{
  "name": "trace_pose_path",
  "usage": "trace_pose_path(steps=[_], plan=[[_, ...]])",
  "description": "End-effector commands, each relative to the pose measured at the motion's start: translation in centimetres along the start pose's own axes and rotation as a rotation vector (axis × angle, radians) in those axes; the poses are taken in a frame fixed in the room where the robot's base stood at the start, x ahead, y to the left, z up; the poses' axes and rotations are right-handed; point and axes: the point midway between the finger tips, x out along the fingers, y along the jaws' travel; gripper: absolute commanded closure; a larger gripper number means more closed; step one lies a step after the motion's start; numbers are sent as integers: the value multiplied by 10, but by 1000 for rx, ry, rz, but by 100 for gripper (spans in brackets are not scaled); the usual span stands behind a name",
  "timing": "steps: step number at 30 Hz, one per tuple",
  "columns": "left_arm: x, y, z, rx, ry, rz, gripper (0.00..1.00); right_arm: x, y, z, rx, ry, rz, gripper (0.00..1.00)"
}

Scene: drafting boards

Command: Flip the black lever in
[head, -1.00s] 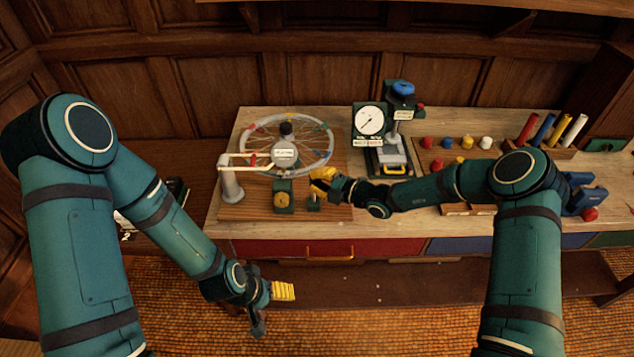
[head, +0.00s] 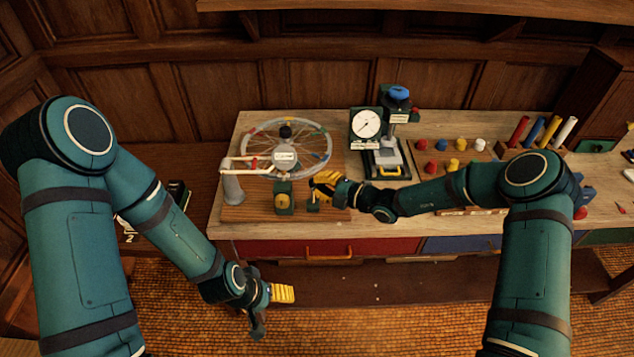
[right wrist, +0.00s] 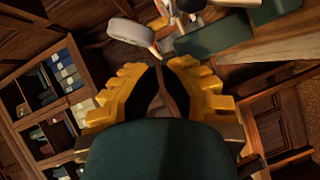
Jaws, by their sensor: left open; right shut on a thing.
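The wheel stand has a spoked wheel (head: 290,145) with coloured marks and a grey post at its left. At its front edge are a green block with a yellow face (head: 283,198) and a smaller green block (head: 313,203). My right gripper (head: 322,186) is at this small block, its yellow fingers shut on what appears to be the black lever; the fingers hide the lever itself. In the right wrist view the fingers (right wrist: 161,75) come together at their dark tips. My left gripper (head: 273,305) is open and empty, low in front of the bench.
Right of the wheel stand are a dial gauge (head: 366,124) and a press with a blue knob (head: 399,94). Further right, several coloured pegs and upright rods stand on the bench (head: 240,232). The red drawer (head: 280,248) is shut below.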

Motion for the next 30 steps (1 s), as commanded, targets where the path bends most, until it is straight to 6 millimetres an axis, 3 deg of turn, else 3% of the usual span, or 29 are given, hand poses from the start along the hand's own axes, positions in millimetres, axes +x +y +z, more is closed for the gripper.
trace_pose_path(steps=[1,6,12,18,30], plan=[[3,-1,0,-1,0,0,26,-15,1,4,-2,-8,-1,100],[5,-2,1,-1,0,-1,26,-50,7,4,-1,-7,-1,100],[5,-2,1,-1,0,-1,26,-80,13,5,-2,-5,-1,100],[5,-2,1,-2,0,-1,26,-91,15,4,1,-3,-1,100],[5,-2,1,-2,0,-1,26,-91,15,4,1,-3,-1,100]])
